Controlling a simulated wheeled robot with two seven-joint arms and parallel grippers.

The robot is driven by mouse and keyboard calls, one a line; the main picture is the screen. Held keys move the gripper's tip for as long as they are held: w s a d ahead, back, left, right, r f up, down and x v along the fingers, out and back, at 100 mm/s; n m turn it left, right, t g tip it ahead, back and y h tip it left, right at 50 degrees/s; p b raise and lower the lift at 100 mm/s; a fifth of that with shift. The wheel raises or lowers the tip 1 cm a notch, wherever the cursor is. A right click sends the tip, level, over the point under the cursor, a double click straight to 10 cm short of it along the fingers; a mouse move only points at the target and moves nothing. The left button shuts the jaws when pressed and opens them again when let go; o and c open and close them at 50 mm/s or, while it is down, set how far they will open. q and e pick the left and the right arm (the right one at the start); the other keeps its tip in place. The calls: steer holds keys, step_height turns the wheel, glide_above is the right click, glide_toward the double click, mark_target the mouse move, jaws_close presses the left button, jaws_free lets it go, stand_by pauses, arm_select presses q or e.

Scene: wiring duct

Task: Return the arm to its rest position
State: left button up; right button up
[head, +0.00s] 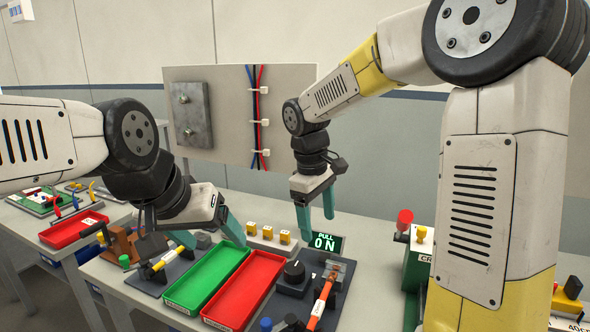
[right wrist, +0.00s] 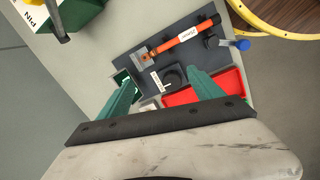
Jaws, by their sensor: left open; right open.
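My right arm comes in from the right in the head view.
A red tray (head: 245,290) lies beside the green one. A dark mat with a knob (head: 294,271) and an orange-handled tool (head: 321,302) is at front; the tool also shows in the wrist view (right wrist: 186,34). A panel with red and blue wires (head: 290,85) stands behind. A green box (head: 417,262) stands right.

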steer(key=s+d+r+m+t+y, duration=0.1)
steer(key=s+d+r+m+t, duration=0.1)
steer(key=s, duration=0.6)
steer(key=s+d+r+m+t+y, duration=0.2)
steer(key=s+d+r+m+t, duration=0.1)
steer(key=s+d+m, duration=0.4)
steer(key=shift+s+r+m+t+y, duration=0.3)
steer(key=shift+s+r+m, duration=0.1)
steer(key=shift+s+r, duration=0.2)
arm_select(q)
steer(key=shift+c, duration=0.3)
